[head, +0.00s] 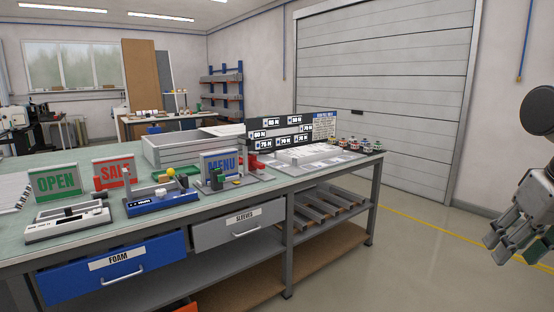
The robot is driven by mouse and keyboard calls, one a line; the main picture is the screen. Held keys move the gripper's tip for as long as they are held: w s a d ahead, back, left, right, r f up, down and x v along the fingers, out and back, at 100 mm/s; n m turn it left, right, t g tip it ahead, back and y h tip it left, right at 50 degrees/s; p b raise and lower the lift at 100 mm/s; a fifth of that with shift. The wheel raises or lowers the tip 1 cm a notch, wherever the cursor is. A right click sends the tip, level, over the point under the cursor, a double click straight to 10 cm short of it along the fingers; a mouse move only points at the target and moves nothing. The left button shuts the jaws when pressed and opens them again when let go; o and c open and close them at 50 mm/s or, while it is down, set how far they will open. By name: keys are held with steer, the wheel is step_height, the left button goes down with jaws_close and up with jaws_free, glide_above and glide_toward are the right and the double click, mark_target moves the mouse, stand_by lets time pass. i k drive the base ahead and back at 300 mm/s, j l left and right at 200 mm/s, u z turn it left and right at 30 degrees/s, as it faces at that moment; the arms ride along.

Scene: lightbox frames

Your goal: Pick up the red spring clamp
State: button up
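I cannot make out the red spring clamp for certain. A small red object (253,162) stands on the green-topped workbench (120,237) just right of the MENU sign (221,165). Another small red piece (98,184) is beside the SALE sign (117,171). Both are too small to identify. My gripper (498,249) is at the right edge, partly cut off, over open floor and well apart from the bench. I see nothing held in it, but its opening is unclear.
An OPEN sign (56,182), a white device (68,222), a blue-based device (160,195) and a grey open box (180,153) crowd the bench. A dark label rack (280,132) stands at its far end. Floor between bench and gripper is clear.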

mark_target(354, 147)
steer(key=i+l, duration=0.45)
steer(key=i+l+u, duration=0.1)
steer(key=i+l, duration=0.4)
steer(key=i+l+u, duration=0.1)
steer(key=i+l, duration=0.8)
steer(key=l, duration=0.15)
steer(key=i+l+u, duration=0.1)
steer(key=i+l, duration=0.8)
steer(key=l, duration=0.25)
steer(key=j+u, duration=0.05)
